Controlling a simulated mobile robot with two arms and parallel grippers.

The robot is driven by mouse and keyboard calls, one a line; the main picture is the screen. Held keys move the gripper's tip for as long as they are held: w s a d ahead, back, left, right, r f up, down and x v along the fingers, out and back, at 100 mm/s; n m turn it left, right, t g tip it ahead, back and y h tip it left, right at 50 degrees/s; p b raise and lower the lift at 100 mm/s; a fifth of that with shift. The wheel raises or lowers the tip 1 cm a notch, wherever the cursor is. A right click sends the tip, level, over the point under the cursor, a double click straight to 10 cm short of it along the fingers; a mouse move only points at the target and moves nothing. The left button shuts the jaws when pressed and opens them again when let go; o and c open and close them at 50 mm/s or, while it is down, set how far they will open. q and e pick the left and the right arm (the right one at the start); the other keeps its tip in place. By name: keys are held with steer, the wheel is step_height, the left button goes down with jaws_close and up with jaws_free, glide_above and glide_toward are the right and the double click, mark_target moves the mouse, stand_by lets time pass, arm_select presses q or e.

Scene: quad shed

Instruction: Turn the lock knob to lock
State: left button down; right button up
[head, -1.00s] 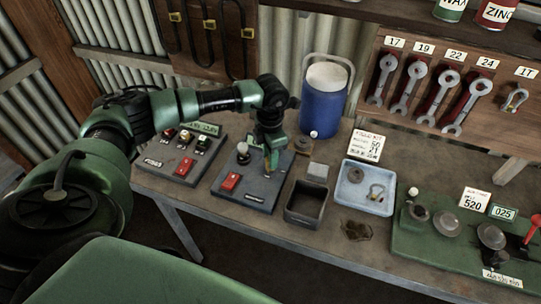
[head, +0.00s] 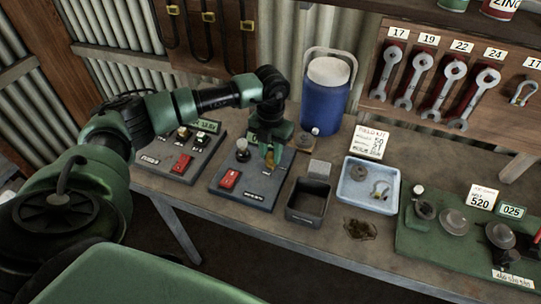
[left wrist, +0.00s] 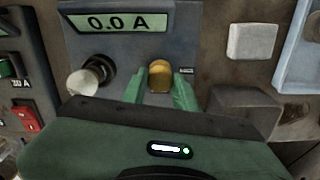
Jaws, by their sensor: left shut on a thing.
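A brass-yellow knob (left wrist: 160,75) stands on a dark grey panel (left wrist: 205,50), next to a small label too small to read; I take it for the lock knob. My left gripper (left wrist: 160,90) points down at the panel, its two green fingers on either side of the knob and closed on it. In the head view the left gripper (head: 270,162) is over the right part of the panel (head: 238,192) and hides much of the knob. The panel's display (left wrist: 117,22) reads 0.0 A. My right gripper is not in view.
The same panel bears a round pale-topped knob (left wrist: 88,78) and a red switch (head: 229,179). Another switch panel (head: 170,160) stands to the left. An open dark bin (head: 308,205), a blue tray (head: 353,190) and a blue jug (head: 323,105) are close on the right.

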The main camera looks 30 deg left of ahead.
mark_target(271, 155)
arm_select(q)
steer(key=n+b, duration=0.1)
steer(key=n, duration=0.4)
steer(key=shift+w+n+b, duration=0.1)
steer(key=shift+n+b, duration=0.2)
steer(key=shift+b, duration=0.1)
steer(key=n+b, duration=0.1)
steer(key=n, duration=0.3)
steer(key=shift+r+n, duration=0.15)
steer(key=shift+n, duration=0.55)
steer(key=c, duration=1.3)
jaws_free()
steer(key=shift+o, duration=1.1)
step_height(271, 155, up, 6)
steer(key=shift+r+b, duration=0.25)
steer(key=shift+b, duration=0.75)
steer(key=shift+r, duration=0.6)
